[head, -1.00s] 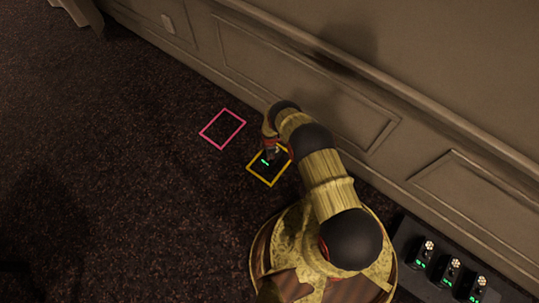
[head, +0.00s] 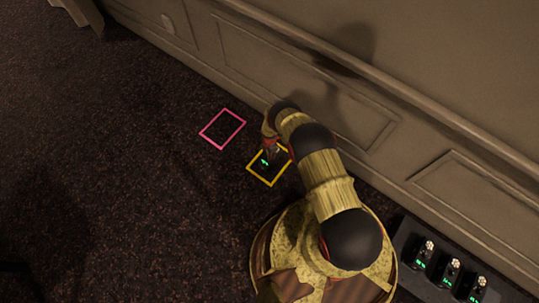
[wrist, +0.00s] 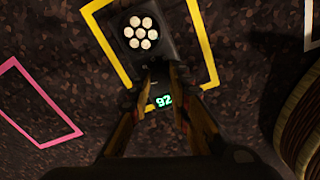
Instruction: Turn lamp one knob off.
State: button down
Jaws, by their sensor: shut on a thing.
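In the wrist view a dark lamp unit (wrist: 178,48) with a round cluster of bright white bulbs (wrist: 141,33) stands inside a yellow outlined square (wrist: 204,42). A small green readout (wrist: 164,101), which looks like 92 in this picture, shows between my gripper's fingers. My gripper (wrist: 161,78) has its fingertips close together at the unit's near edge, shut on the knob. The knob is mostly hidden between the fingertips. In the head view my gripper (head: 268,150) reaches down at the yellow square, and the arm hides part of the unit.
A pink outlined square (head: 237,133) lies on the dark speckled floor left of the yellow one. A dark strip at lower right carries three similar units (head: 448,270) with green readouts. A panelled wall (head: 440,110) runs behind. The floor at left is clear.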

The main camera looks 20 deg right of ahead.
jog(key=c, duration=1.6)
grip_release()
jog(key=shift+c, duration=0.2)
notch_tip(320, 180, up, 12)
